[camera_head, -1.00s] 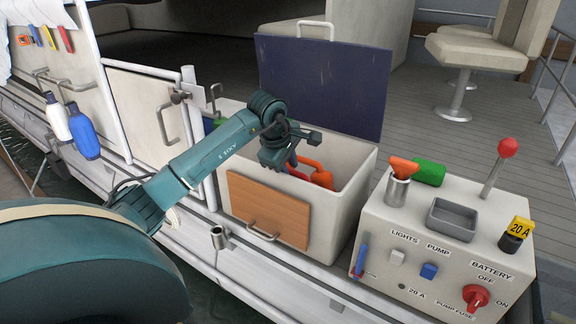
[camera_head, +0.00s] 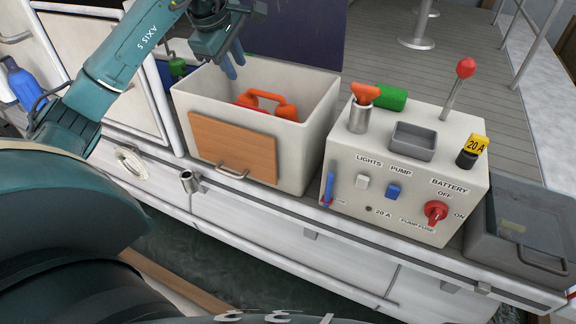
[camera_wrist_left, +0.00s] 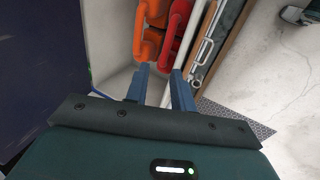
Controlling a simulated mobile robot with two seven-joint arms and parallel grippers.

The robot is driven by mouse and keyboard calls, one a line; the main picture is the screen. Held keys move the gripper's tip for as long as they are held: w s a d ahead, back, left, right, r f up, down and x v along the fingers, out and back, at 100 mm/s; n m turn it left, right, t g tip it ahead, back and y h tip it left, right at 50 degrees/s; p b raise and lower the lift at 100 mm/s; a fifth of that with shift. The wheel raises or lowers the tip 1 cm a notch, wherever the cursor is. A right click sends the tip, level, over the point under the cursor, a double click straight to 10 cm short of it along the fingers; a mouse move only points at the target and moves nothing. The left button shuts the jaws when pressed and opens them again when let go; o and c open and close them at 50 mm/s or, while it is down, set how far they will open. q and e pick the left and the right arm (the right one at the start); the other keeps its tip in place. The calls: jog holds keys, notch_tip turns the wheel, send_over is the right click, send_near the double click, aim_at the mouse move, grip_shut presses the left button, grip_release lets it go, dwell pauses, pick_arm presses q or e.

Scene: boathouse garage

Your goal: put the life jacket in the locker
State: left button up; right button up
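The white locker (camera_head: 315,132) stands on the boat's edge with a wooden panel on its front. Its dark blue lid (camera_head: 300,32) is up at the back. The orange-red life jacket (camera_head: 288,111) lies inside the locker, its lower part hidden by the front wall. In the left wrist view the jacket's orange and red parts (camera_wrist_left: 152,42) show beyond the fingers. My left gripper (camera_head: 232,66) is above the back left of the locker, apart from the jacket. Its blue fingers (camera_wrist_left: 160,88) are spread with nothing held between them. My right gripper is not in view.
A control box (camera_head: 405,195) with switches, a grey tray (camera_head: 413,142) and a red-knobbed lever (camera_head: 465,68) stands right of the locker. A green object (camera_head: 392,97) lies behind it. A grey case (camera_head: 530,235) is at far right. Open deck lies behind.

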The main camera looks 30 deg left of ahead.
pick_arm(q)
jog(key=s+d+f+g+h, duration=0.1)
jog(key=d+f+h, duration=0.35)
jog(key=d, duration=0.45)
jog(key=d+f+h, duration=0.4)
jog(key=d+f, duration=0.1)
jog(key=d, duration=0.5)
jog(key=s+d+n+t+h, duration=0.2)
jog(key=s+d+n+h, duration=0.3)
jog(key=d+n+h, duration=0.6)
jog(key=s+a+f+n+t+y, duration=0.15)
jog(key=f+n+t+y, duration=0.4)
jog(key=n, duration=0.85)
jog(key=a+f+n+t+y, duration=0.2)
jog(key=f+n+t+y, duration=0.35)
jog(key=n, duration=0.75)
jog(key=s+f+n+g+y+p, duration=0.1)
jog(key=s+f+n+g+y, duration=0.3)
jog(key=s+f+n, duration=0.7)
jog(key=shift+s+d+f+n+g+p, duration=0.15)
jog(key=shift+d+f+n+g+p, duration=0.15)
jog(key=shift+f+g, duration=0.75)
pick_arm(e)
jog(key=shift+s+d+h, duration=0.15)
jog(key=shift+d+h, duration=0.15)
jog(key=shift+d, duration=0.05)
